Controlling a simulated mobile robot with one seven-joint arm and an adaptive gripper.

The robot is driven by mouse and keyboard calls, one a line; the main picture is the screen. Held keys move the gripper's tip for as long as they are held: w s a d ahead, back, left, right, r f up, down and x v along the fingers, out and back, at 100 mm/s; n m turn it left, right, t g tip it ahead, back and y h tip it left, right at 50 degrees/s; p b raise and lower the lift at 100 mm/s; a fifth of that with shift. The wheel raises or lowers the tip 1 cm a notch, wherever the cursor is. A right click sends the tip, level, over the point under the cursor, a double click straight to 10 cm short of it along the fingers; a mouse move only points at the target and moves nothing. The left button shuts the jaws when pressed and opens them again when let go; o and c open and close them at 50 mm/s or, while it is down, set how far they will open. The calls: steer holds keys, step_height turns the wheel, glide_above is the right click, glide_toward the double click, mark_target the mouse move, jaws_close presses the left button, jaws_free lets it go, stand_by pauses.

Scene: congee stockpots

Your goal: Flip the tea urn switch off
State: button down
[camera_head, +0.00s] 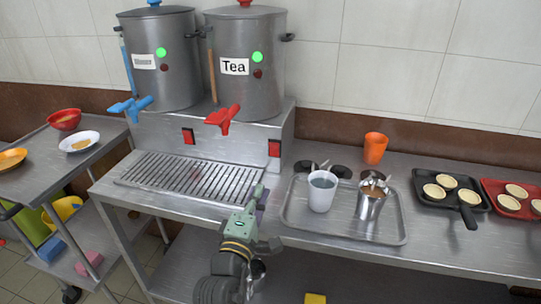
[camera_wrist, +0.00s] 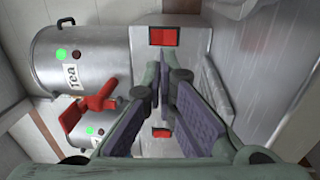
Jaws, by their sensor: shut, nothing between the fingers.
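The tea urn (camera_head: 247,85), a grey metal pot labelled "Tea", stands on the raised metal stand with its green light lit. It shows sideways in the wrist view (camera_wrist: 60,30). A red rocker switch (camera_head: 274,148) sits on the stand's front, below and right of this urn. In the wrist view that switch (camera_wrist: 163,37) is near the top. My gripper (camera_head: 260,190) is in front of the stand, below the right switch and apart from it. In the wrist view its fingers (camera_wrist: 164,82) are together and empty, between the two switches.
A second urn (camera_head: 160,75) with a blue tap and lit green light stands left, with its own red switch (camera_head: 188,136). A red tap (camera_head: 222,118) juts out above the drip grate (camera_head: 190,178). A tray (camera_head: 300,225) with a cup and metal container lies right of my gripper.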

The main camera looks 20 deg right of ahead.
mark_target(275, 148)
steer(key=shift+w+f+b, duration=0.1)
steer(key=shift+b, duration=0.25)
steer(key=b, duration=0.2)
steer(key=w+b, duration=0.1)
steer(key=b, duration=0.1)
steer(key=shift+d+f, duration=0.2)
steer(key=shift+d, duration=0.2)
steer(key=b, duration=0.5)
steer(key=shift+w+d+r, duration=0.1)
steer(key=shift+w+d, duration=0.15)
steer(key=shift+w, duration=0.15)
steer(key=p+x, duration=0.1)
steer(key=x, duration=0.2)
steer(key=p+x, duration=0.1)
steer(key=x, duration=0.3)
steer(key=r+p+x, duration=0.1)
steer(key=x, duration=0.2)
steer(key=shift+w, duration=0.2)
steer(key=shift+w+d, duration=0.4)
steer(key=shift+w, duration=0.1)
steer(key=shift+r+p, duration=0.1)
steer(key=shift+p, duration=0.2)
